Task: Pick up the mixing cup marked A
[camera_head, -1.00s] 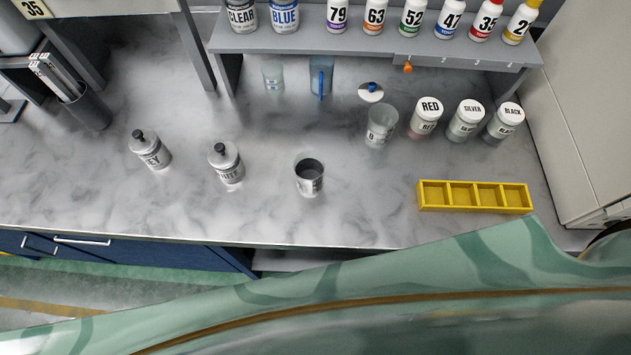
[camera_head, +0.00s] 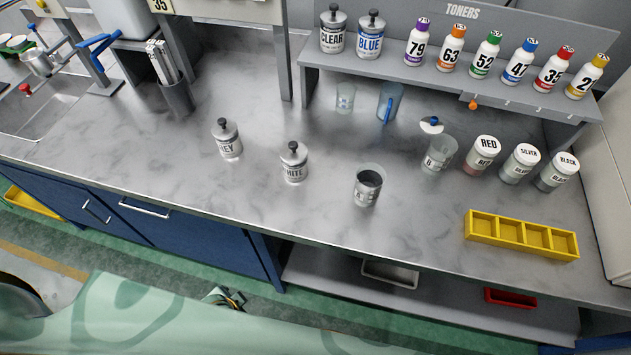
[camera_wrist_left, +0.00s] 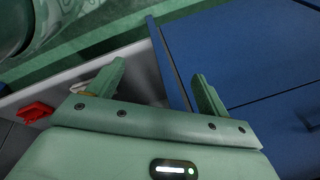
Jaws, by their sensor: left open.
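A clear mixing cup (camera_head: 368,187) with grey contents stands upright near the front middle of the grey counter (camera_head: 250,190); the mark on it is too small to read for sure. A second clear cup (camera_head: 438,157) behind it to the right shows what looks like a B. A smaller clear cup (camera_head: 345,98) stands under the shelf. My left gripper (camera_wrist_left: 158,85) is open and empty in the left wrist view, with blue cabinet fronts (camera_wrist_left: 245,55) beyond its fingers. No cup shows in that view. My right gripper is not seen.
Grey and white cans (camera_head: 293,165) stand left of the front cup. RED, SILVER and BLACK jars (camera_head: 483,157) stand right. A yellow divided tray (camera_head: 520,236) lies front right. The toner shelf (camera_head: 440,75) overhangs the back. A red bin (camera_head: 510,298) sits below the counter.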

